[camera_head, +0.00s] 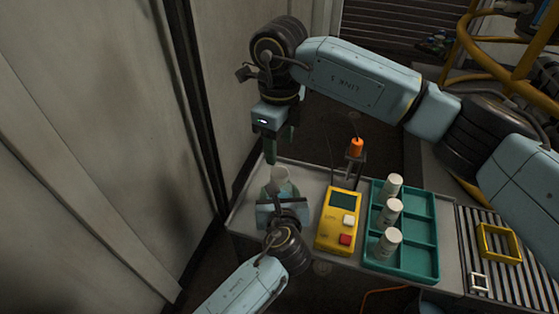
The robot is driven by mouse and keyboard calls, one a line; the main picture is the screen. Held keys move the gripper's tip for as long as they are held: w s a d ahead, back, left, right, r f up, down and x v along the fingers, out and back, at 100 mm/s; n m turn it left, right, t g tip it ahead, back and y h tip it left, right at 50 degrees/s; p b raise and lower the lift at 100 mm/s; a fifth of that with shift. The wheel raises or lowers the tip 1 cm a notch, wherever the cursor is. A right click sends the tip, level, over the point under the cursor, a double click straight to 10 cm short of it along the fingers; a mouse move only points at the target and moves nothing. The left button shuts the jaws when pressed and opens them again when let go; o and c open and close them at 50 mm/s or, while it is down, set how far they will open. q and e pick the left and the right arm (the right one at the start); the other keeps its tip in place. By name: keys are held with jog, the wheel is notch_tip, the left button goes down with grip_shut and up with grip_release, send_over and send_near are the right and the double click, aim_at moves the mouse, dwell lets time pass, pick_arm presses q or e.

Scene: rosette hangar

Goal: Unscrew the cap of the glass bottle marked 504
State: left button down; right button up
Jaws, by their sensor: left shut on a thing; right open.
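A glass bottle with a pale cap (279,174) stands upright at the left end of the grey table; its marking cannot be read from here. My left gripper (282,199) is shut on the bottle's body from the near side and hides its lower part. My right gripper (271,150) is open and points down, above and slightly left of the cap. It appears apart from the cap.
A yellow device (339,221) with a screen and buttons stands right of the bottle. A teal tray (425,233) holds three white-capped bottles (391,211). An orange-tipped tool (356,147) stands behind. A roller conveyor (508,270) lies at right, a wall close at left.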

aim_at(279, 172)
jog(key=m, duration=0.5)
jog(key=shift+m, duration=0.3)
jog(key=m, duration=0.5)
jog(key=shift+m, duration=0.3)
jog(key=m, duration=0.9)
jog(key=shift+m, duration=0.3)
jog(key=shift+f, duration=4)
